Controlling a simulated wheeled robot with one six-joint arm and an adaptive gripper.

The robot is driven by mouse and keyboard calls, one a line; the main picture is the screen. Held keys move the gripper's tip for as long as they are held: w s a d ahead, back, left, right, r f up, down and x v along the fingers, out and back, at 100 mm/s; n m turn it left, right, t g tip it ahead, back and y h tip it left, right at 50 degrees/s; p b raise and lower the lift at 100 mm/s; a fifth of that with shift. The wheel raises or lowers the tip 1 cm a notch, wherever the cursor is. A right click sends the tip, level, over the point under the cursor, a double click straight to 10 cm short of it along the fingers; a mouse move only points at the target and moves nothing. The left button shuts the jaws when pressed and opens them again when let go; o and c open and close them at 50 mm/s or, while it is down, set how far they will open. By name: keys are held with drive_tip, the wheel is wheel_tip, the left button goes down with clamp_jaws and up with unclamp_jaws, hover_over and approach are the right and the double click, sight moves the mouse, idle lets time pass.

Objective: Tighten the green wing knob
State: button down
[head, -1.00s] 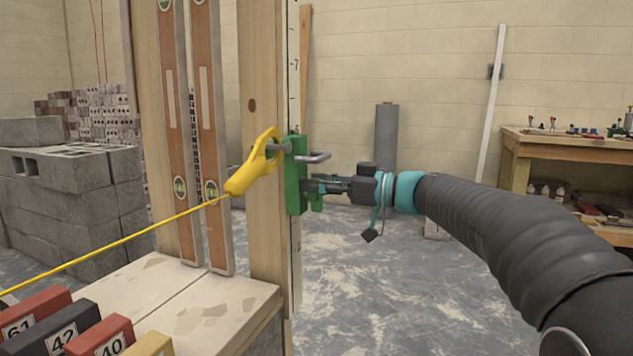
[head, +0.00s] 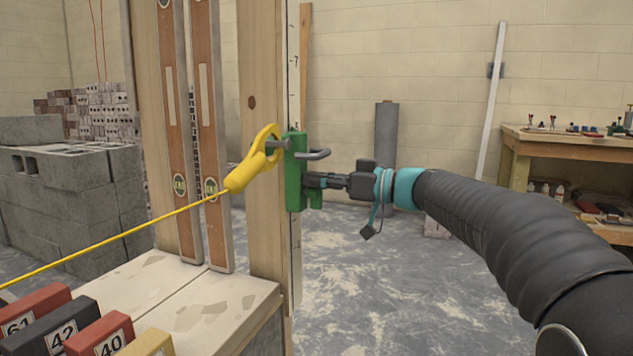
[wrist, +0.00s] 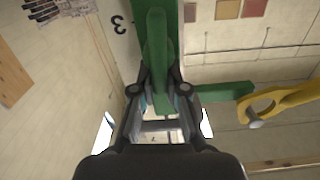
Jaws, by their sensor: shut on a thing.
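The green clamp (head: 293,172) sits on the right edge of an upright wooden post, with a grey metal bar sticking out of it. The green wing knob (wrist: 156,62) stands between my fingers in the wrist view; in the head view a green part of it (head: 315,197) shows just right of the clamp. My gripper (head: 314,181) reaches in from the right and is shut on the knob; its fingers (wrist: 160,90) close from both sides in the wrist view. The fingers hide part of the knob, and its thread is not visible.
A yellow line holder (head: 252,165) hooks on a pin at the clamp, its taut yellow line running lower left. Spirit levels (head: 207,130) lean left of the post. Numbered blocks (head: 62,328) stand at lower left. Open floor lies to the right.

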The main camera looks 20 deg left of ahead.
sight(322, 189)
drive_tip(key=m, duration=0.2)
drive_tip(key=w+m+b, duration=0.1)
drive_tip(key=m, duration=0.1)
drive_tip(key=shift+f, duration=0.15)
drive_tip(key=shift+w+d+f+m+p, duration=0.1)
drive_tip(key=shift+w+f+m+p, duration=0.25)
drive_tip(key=shift+m, duration=1.8)
drive_tip(key=shift+w+a+f+m+p, duration=0.1)
drive_tip(key=shift+f+m+p, duration=0.4)
drive_tip(key=shift+m, duration=1.7)
drive_tip(key=shift+w+d+f+m+p, duration=0.1)
drive_tip(key=shift+w+f+m+p, duration=0.3)
drive_tip(key=shift+m, duration=1.75)
drive_tip(key=shift+s+r, duration=0.1)
drive_tip(key=shift+s, duration=0.05)
